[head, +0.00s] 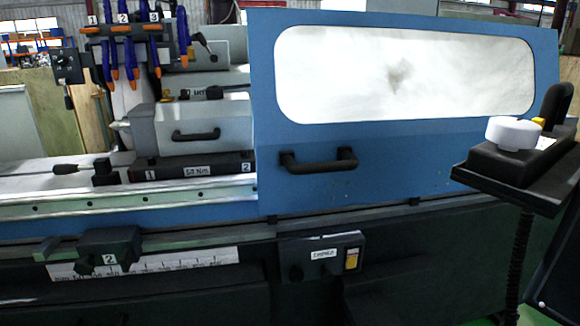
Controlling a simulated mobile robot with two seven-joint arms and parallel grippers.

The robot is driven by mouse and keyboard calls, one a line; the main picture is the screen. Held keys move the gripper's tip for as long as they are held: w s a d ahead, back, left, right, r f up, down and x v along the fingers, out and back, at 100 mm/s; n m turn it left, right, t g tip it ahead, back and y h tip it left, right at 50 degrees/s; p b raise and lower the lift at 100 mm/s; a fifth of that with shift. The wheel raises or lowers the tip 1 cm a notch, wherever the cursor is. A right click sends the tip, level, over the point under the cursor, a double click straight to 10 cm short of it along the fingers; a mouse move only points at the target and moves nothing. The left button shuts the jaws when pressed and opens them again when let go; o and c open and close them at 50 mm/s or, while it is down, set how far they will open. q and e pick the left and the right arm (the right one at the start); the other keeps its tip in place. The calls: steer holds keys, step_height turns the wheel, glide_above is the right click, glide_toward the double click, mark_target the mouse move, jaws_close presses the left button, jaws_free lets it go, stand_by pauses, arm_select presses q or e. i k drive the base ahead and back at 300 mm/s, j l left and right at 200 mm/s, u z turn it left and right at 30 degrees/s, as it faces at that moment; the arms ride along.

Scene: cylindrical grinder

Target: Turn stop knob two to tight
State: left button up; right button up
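A dark stop block (109,246) with a white label "2" sits on the front rail of the grinder, at the lower left of the head view. A dark knob shape shows at its lower front, low in contrast. I cannot tell how tight it is. Neither of my grippers is in view, and nothing of mine is seen touching the stop.
A white scale strip (170,267) runs below the rail. A small dark box (322,258) with a yellow switch is to the right. The blue door (400,165) has a black handle (318,161). A black panel with a white knob (513,133) juts out at right.

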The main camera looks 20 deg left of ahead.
mark_target(85, 266)
steer(key=u, duration=1.8)
steer(key=i+j, duration=0.2)
steer(key=j, duration=0.2)
steer(key=i+j, duration=0.25)
steer(key=j, duration=0.2)
steer(key=i+j, duration=0.2)
steer(key=j, duration=0.2)
steer(key=i+j+z, duration=0.1)
steer(key=j+z, duration=0.15)
steer(key=i+j+z, duration=0.1)
steer(key=j+z, duration=0.15)
